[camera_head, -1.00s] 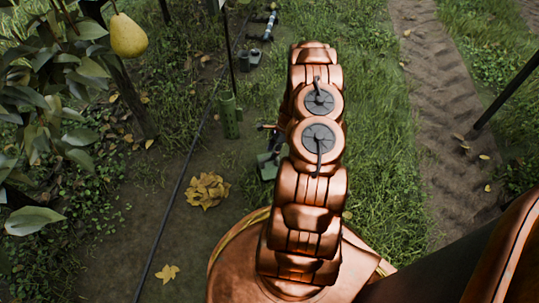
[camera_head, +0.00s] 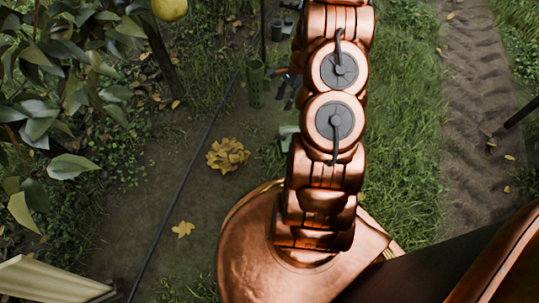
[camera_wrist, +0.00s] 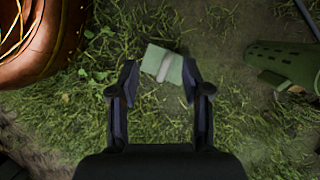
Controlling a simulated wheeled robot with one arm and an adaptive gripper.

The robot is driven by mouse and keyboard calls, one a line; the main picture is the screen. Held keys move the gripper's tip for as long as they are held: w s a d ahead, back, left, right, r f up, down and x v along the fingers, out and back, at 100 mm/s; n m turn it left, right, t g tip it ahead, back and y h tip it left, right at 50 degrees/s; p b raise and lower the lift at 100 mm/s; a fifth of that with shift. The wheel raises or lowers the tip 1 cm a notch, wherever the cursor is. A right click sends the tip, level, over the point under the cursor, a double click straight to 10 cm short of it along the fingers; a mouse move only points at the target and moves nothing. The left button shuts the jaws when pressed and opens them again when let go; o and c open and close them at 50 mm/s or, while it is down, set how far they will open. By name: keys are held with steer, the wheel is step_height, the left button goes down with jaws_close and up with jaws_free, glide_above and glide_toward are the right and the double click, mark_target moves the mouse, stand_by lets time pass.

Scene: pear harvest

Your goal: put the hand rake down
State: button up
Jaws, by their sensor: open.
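My gripper (camera_wrist: 160,64) is open, with its two dark fingers apart and nothing held between them. A small green block-like object with a pale band (camera_wrist: 157,62) lies on the grass between and just beyond the fingertips in the wrist view. A bit of it also shows beside my arm in the head view (camera_head: 288,132). I cannot tell whether it is part of the hand rake; no tines are visible. In the head view my arm hides most of the gripper.
A thin dark line (camera_head: 190,165) crosses the soil. Yellow leaves (camera_head: 228,155) lie nearby. A pear tree (camera_head: 70,70) stands at left, a tyre track (camera_head: 475,100) at right.

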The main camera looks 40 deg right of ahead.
steer(key=s+a+r+n+g+h, duration=0.1)
steer(key=s+a+r+n, duration=0.35)
steer(key=a+r, duration=0.55)
steer(key=s+a+r+n+g+h, duration=0.1)
steer(key=s+a+r+n+g, duration=0.15)
steer(key=a+r+n, duration=0.55)
steer(key=s+a+r+n+h, duration=0.1)
steer(key=s+a+r+n, duration=0.3)
steer(key=s, duration=0.6)
steer(key=s+a+r+n+h, duration=0.1)
steer(key=s+a+r+n, duration=0.3)
steer(key=s, duration=0.5)
steer(key=shift+s+a+r, duration=0.35)
steer(key=shift+a+r, duration=0.2)
steer(key=shift+a, duration=0.6)
